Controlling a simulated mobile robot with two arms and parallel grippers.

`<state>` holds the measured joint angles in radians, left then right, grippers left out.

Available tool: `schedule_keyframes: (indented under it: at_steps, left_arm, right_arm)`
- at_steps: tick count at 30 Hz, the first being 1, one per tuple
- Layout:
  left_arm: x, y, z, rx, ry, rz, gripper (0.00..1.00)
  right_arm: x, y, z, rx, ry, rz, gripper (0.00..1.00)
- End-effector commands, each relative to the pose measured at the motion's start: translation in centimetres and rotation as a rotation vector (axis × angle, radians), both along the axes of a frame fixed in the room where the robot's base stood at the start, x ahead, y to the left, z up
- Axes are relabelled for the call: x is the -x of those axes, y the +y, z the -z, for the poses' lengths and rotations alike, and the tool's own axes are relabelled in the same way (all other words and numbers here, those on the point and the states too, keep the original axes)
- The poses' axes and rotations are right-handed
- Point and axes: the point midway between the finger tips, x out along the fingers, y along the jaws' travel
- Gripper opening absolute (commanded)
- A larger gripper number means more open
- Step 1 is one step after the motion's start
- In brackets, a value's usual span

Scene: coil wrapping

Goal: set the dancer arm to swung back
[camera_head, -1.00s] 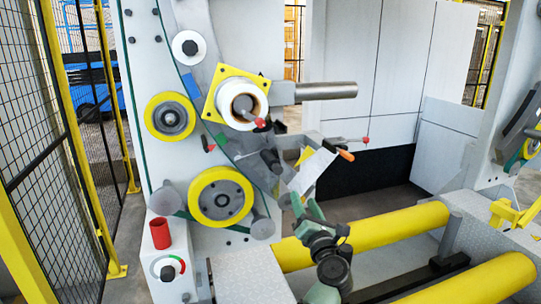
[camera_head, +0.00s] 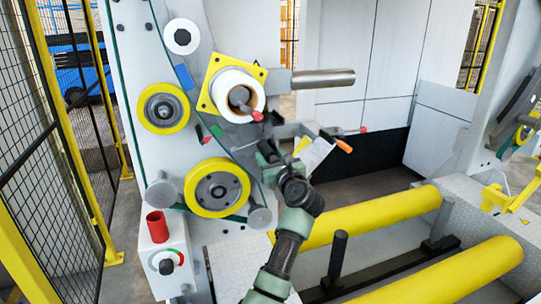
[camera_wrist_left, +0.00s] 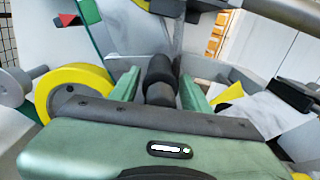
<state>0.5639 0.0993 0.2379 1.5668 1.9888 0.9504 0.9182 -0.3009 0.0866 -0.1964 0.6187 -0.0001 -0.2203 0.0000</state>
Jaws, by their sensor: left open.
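My left gripper (camera_head: 268,158) is open at the lower part of the machine's front panel, right of the large lower yellow-rimmed roller. In the left wrist view its two green fingers (camera_wrist_left: 160,92) stand on either side of a black cylindrical grip (camera_wrist_left: 160,70), which appears to be the dancer arm's end. I cannot tell whether the fingers touch it. In the head view my gripper hides most of that grip. A grey arm (camera_head: 232,143) runs behind the gripper on the panel. My right gripper is not in view.
A white roll (camera_head: 233,80) on a yellow plate and a red-tipped lever (camera_head: 256,115) sit just above. An orange-handled tool (camera_head: 343,145) is to the right. Yellow rollers (camera_head: 390,212) lie low at the right.

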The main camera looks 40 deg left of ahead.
Motion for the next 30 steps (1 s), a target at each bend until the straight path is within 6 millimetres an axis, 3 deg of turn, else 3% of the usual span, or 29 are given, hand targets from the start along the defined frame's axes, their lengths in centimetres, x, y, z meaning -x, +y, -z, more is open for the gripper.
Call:
schedule_keyframes:
  at_steps: [6, 11, 30]
  left_arm:
    - [0.0, 0.0, 0.0, 0.000, 0.000, 0.000, 0.44]
    - [0.0, 0.0, 0.0, 0.000, 0.001, 0.000, 0.00]
    - [0.0, 0.0, 0.1, 0.000, 0.002, 0.000, 0.00]
  right_arm:
    - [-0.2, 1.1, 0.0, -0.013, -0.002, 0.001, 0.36]
    - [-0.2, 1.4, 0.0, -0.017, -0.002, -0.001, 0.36]
    - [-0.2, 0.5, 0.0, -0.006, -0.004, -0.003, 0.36]
